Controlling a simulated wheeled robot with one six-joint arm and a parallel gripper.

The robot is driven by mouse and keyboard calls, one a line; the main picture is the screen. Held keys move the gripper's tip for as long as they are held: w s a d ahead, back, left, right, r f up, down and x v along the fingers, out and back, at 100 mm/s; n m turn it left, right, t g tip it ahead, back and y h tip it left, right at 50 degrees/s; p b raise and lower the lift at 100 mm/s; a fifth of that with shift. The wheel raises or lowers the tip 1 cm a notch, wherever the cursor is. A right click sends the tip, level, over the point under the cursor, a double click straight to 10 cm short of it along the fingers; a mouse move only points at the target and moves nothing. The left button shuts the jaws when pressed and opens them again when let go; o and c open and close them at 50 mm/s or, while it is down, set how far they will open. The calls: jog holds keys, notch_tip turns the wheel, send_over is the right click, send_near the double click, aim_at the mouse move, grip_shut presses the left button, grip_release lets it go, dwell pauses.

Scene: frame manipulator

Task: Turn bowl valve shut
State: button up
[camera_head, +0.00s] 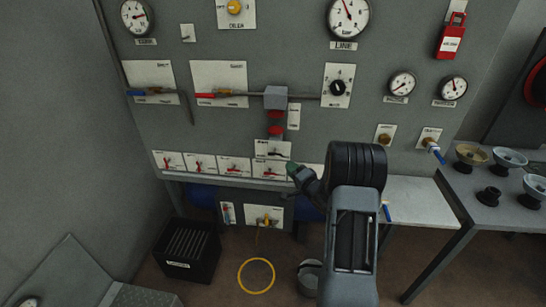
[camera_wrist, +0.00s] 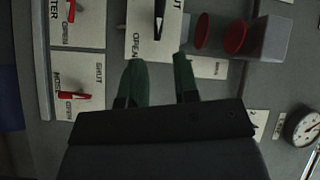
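My gripper (camera_head: 293,169) is in front of the lower middle of the grey panel. In the wrist view its two green fingers (camera_wrist: 160,70) stand apart with nothing between them. Ahead of them is a white plate (camera_wrist: 142,35) marked OPEN and SHUT, with a small black lever (camera_wrist: 158,22). The lever lies ahead of the gap, and no contact shows. The same plate shows in the head view (camera_head: 272,148), just above the fingers. I cannot read the word bowl on any plate, so I cannot tell which valve is the bowl valve.
Red-lever valve plates (camera_head: 201,164) line the panel's lower edge. Two red knobs (camera_wrist: 236,34) and a grey box (camera_wrist: 274,40) project beside the black-lever plate. Below are a black crate (camera_head: 190,252) and yellow hose ring (camera_head: 256,276). A table (camera_head: 505,212) with bowls stands right.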

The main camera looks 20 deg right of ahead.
aim_at(273, 154)
jog(key=shift+m+t+y, duration=0.5)
jog(key=shift+m+y, duration=0.1)
jog(key=shift+y, duration=0.2)
jog(key=x, duration=0.4)
jog(key=f+p+x, duration=0.1)
jog(key=x, duration=0.7)
jog(key=shift+w+f, duration=0.2)
jog(key=shift+f, duration=0.1)
jog(key=shift+c, duration=0.2)
grip_shut()
